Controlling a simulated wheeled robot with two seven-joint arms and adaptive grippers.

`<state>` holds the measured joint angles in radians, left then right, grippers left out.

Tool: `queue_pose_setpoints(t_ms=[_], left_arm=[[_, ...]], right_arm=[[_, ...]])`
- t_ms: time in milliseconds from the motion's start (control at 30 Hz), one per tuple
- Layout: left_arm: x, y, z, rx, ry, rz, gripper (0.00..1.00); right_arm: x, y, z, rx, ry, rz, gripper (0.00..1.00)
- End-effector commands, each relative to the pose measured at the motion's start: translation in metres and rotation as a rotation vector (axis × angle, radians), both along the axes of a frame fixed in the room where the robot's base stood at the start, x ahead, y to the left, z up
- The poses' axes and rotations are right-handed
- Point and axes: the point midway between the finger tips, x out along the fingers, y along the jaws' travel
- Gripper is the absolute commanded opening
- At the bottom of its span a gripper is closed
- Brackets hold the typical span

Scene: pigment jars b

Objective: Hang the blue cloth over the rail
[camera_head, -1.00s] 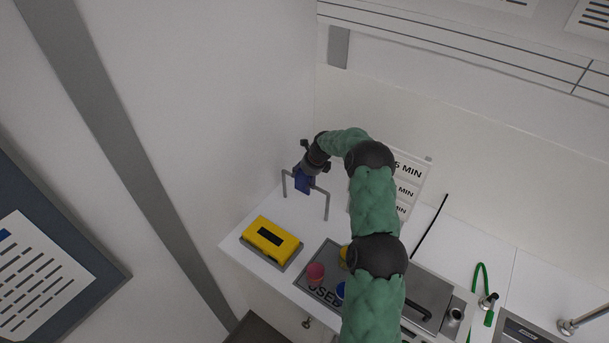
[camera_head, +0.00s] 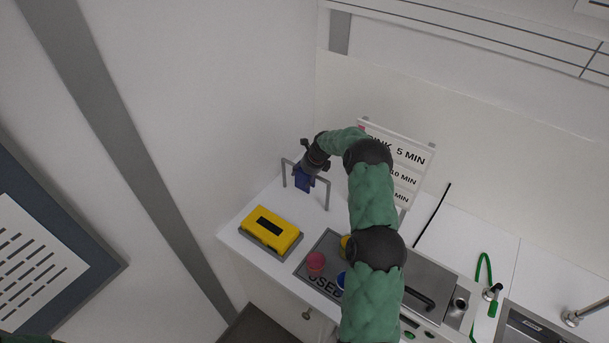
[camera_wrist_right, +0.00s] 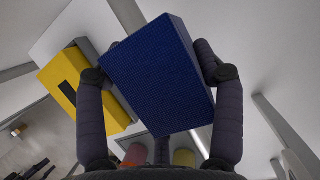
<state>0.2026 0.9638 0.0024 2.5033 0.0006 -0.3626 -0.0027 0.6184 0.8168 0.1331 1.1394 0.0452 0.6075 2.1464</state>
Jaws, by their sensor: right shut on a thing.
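My right gripper (camera_head: 306,172) is shut on the blue cloth (camera_head: 303,184), a dark blue piece hanging below the jaws. In the right wrist view, the cloth (camera_wrist_right: 160,75) is a flat, textured block between the two dark fingers. The grey rail (camera_head: 327,195) is an upright frame with two posts on the white counter. The gripper and cloth are at the rail's middle, between the posts in the picture. They hide the middle of its top bar, so I cannot tell whether the cloth touches it. My left gripper is out of view.
A yellow case (camera_head: 271,231) sits on a grey mat in front of the rail. A grey tray (camera_head: 325,243) holds a pink cup (camera_head: 316,262) and a blue one (camera_head: 341,280). A sign board (camera_head: 405,155) stands behind my arm. A wall is close on the left.

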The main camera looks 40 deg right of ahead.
Motion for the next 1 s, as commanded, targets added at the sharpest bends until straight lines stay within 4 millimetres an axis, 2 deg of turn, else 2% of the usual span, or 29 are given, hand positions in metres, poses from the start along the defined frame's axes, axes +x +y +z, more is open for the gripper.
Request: queue_pose_setpoints(t_ms=[133,167,233,667,1000], left_arm=[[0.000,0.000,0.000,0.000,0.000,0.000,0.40],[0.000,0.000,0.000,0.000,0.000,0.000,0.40],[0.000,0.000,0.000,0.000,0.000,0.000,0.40],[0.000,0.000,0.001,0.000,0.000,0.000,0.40],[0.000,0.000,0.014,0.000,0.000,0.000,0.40]], right_arm=[[0.000,0.000,0.000,0.000,0.000,0.000,0.35],[0.000,0.000,0.000,0.000,0.000,0.000,0.76],[0.000,0.000,0.000,0.000,0.000,0.000,0.95],[0.000,0.000,0.002,0.000,0.000,0.000,0.95],[0.000,0.000,0.024,-0.001,-0.001,0.001,0.95]])
